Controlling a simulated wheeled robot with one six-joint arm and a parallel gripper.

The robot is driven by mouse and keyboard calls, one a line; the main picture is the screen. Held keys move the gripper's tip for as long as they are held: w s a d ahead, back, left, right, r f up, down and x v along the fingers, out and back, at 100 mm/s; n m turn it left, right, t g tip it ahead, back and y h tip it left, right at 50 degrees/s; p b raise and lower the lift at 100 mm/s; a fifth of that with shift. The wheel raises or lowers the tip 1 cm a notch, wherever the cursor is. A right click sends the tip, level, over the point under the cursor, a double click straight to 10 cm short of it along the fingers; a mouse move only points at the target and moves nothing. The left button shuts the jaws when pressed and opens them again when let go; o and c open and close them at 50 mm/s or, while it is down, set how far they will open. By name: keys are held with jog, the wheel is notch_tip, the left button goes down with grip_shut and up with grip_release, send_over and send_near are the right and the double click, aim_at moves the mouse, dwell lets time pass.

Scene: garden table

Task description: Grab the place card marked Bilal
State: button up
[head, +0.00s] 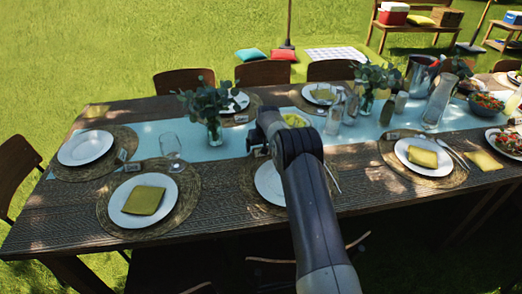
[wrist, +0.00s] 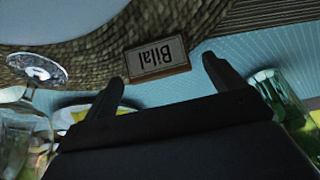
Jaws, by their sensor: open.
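The place card marked Bilal (wrist: 157,57) shows in the wrist view, its text upside down. In the head view my gripper (head: 258,146) is low over the table at the middle setting, and my arm hides most of that spot.
A white plate (wrist: 60,15) lies on the mat. Glassware (wrist: 25,135) stands at lower left in the wrist view, and a green glass item (wrist: 285,100) at right. In the head view a vase of leaves (head: 213,130) and a wine glass (head: 172,148) stand left of my gripper.

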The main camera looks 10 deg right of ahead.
jog(key=shift+x, duration=0.75)
jog(key=c, duration=1.1)
